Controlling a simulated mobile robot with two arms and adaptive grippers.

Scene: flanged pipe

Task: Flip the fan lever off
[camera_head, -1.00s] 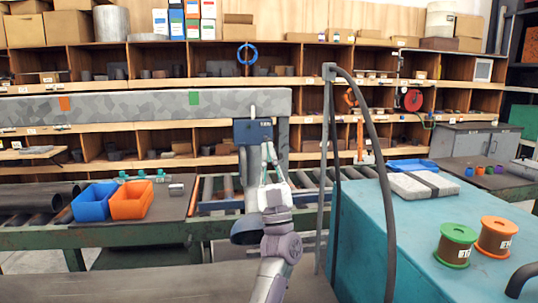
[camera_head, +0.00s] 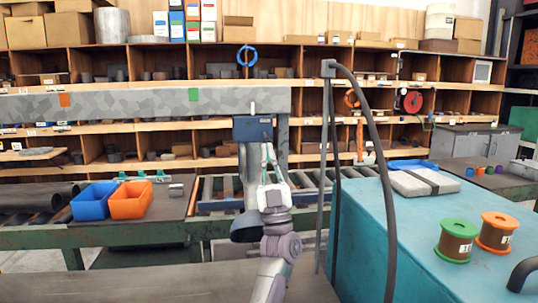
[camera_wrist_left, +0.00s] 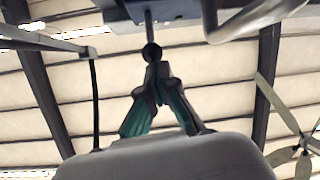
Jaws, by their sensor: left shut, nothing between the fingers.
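A blue control box (camera_head: 253,129) hangs at the right end of the grey beam in the head view. A short pale upright piece (camera_head: 252,107) stands above it; I cannot tell if this is the lever. In the left wrist view a thin lever with a dark ball knob (camera_wrist_left: 151,51) points down from the box (camera_wrist_left: 165,10). My right gripper is out of view.
A ceiling fan (camera_wrist_left: 303,142) shows in the left wrist view. A teal cabinet (camera_head: 400,265) with green and orange spools and a thick hose (camera_head: 385,190) stand right of my arm. Blue (camera_head: 92,203) and orange (camera_head: 131,201) bins sit on the bench at left.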

